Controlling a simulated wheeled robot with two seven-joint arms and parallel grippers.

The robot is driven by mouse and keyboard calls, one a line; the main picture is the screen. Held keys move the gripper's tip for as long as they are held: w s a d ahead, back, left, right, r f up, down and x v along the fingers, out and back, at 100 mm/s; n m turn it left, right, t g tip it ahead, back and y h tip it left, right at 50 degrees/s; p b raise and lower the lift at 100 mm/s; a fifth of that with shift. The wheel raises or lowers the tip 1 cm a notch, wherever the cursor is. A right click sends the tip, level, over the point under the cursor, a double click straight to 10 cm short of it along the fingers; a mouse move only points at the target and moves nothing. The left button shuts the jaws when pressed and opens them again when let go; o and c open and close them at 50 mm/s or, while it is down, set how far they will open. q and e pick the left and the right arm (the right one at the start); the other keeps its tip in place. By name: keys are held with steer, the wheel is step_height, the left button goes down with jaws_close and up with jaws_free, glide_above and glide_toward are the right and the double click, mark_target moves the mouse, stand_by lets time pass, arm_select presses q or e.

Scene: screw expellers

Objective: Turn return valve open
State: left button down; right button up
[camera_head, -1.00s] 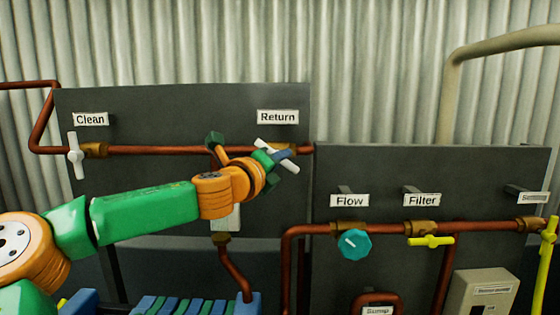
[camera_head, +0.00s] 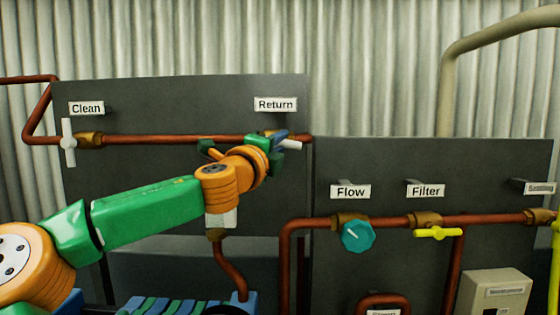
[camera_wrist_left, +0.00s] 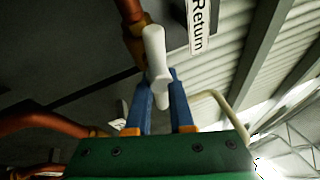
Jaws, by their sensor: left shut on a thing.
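The return valve has a white bar handle (camera_head: 292,145) on a copper pipe just below the "Return" label (camera_head: 275,104). My left gripper (camera_head: 275,142) is at this valve and hides most of the handle. Only its right end shows in the head view, lying close to level. In the left wrist view the white handle (camera_wrist_left: 155,48) stands out from a brass fitting. The blue fingers of my left gripper (camera_wrist_left: 162,95) are shut on its near part, one on each side. My right gripper is not in view.
The "Clean" valve with an upright white handle (camera_head: 68,142) is at the left of the same dark panel. On the right panel are a teal flow knob (camera_head: 357,236) and a yellow filter handle (camera_head: 437,233). Copper pipes (camera_head: 170,140) run along both panels.

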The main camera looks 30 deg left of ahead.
arm_select(q)
steer(key=shift+r+n+t+y+b, duration=0.25)
steer(key=shift+n+t+y+b, duration=0.15)
steer(key=shift+n+b, duration=0.8)
steer(key=c, duration=0.8)
jaws_free()
steer(key=shift+s+a, duration=0.1)
steer(key=shift+a+f, duration=0.1)
steer(key=shift+a, duration=0.05)
steer(key=shift+s, duration=0.1)
